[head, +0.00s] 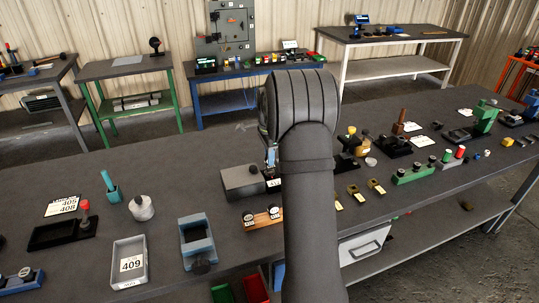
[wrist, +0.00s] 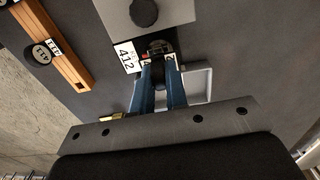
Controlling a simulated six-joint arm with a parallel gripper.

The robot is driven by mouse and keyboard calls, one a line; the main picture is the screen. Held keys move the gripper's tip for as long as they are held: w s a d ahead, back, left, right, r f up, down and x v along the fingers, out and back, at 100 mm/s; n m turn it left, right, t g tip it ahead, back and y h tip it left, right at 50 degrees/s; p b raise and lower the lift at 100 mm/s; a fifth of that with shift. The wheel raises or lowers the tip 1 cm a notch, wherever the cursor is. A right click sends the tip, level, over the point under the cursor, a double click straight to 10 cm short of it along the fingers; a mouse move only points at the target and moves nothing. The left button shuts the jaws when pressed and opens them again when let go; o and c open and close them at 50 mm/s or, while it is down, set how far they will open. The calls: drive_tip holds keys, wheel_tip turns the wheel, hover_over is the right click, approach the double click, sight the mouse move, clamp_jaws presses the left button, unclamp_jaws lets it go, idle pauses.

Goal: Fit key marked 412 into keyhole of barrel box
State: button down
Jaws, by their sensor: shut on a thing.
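In the wrist view the two blue fingers of my gripper (wrist: 160,72) point at a dark piece (wrist: 160,47) and are shut on it; I take it as the key. White marks with digits show beside the fingertips, partly covered. A white card reading 412 (wrist: 127,55) lies just left of them. A grey box with a black round knob on top (wrist: 175,12) is just beyond the fingertips, apart from them; it may be the barrel box. It also shows in the head view (head: 240,184). No keyhole can be made out. My arm hides most of the gripper in the head view.
A wooden holder with black round pieces (wrist: 66,68) lies left in the wrist view. A light grey tray (wrist: 207,82) is close on the right. In the head view a blue open frame (head: 184,240) and a tray marked 409 (head: 117,277) stand nearer left. Dark bench surface lies between.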

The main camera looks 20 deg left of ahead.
drive_tip(key=shift+f, duration=0.55)
drive_tip(key=c, duration=1.4)
unclamp_jaws()
drive_tip(key=shift+o, duration=0.2)
wheel_tip(320, 180, up, 18)
drive_tip(key=shift+f, duration=0.25)
wheel_tip(320, 180, down, 18)
drive_tip(key=shift+r, duration=0.4)
